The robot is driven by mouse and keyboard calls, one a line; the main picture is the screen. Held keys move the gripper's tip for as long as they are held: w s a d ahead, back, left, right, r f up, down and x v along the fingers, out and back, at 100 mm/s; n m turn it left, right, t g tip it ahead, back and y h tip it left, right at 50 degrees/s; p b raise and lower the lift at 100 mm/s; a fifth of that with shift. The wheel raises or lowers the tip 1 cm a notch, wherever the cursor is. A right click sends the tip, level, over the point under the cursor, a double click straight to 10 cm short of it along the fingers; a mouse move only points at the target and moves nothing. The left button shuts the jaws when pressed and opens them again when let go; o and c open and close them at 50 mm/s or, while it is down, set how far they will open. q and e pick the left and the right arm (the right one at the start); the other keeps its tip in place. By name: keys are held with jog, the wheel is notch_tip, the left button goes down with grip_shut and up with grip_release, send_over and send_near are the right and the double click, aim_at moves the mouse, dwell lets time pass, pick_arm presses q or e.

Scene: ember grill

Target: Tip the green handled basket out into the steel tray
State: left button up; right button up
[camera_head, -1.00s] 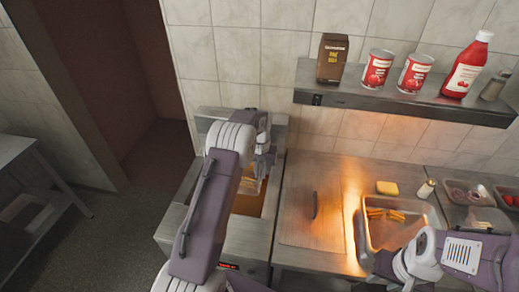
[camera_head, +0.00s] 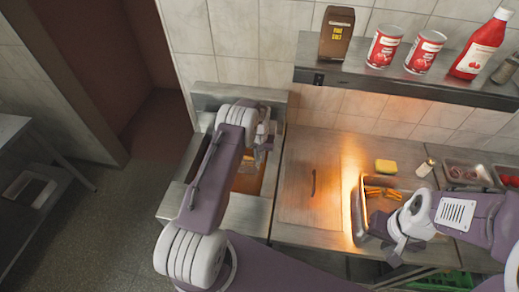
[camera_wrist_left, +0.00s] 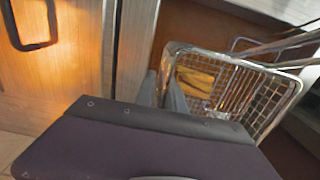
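A wire basket (camera_wrist_left: 276,99) with several golden pieces (camera_wrist_left: 195,78) in it shows in the left wrist view, in the dark fryer well. No green handle can be made out; my left wrist hides part of the basket. In the head view my left gripper (camera_head: 262,153) is over the fryer (camera_head: 232,222), at its rear; whether it holds anything is unclear. The steel tray (camera_head: 359,212) is on the counter at the right, with several orange-brown sticks (camera_head: 382,193) in it. My right gripper (camera_head: 397,250) is at the tray's front edge, partly covering it; its fingers are unclear.
A lidded counter section (camera_head: 308,190) lies between fryer and tray. A yellow sponge (camera_head: 385,166) and a small shaker (camera_head: 426,168) stand behind the tray. The wall shelf (camera_head: 400,85) above carries a box, cans and a bottle. A green crate (camera_head: 440,281) is below the counter.

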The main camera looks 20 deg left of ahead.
pick_arm(q)
jog(key=shift+s+d+r, duration=0.1)
jog(key=shift+s+d, duration=0.05)
jog(key=shift+s, duration=0.15)
jog(key=shift+w, duration=0.1)
grip_shut()
pick_arm(e)
jog(key=shift+s+d, duration=0.1)
jog(key=shift+s, duration=0.1)
pick_arm(q)
jog(key=shift+w, duration=0.15)
pick_arm(e)
jog(key=shift+r, duration=0.1)
dwell(0.6)
pick_arm(q)
jog(key=shift+o, duration=1.6)
grip_release()
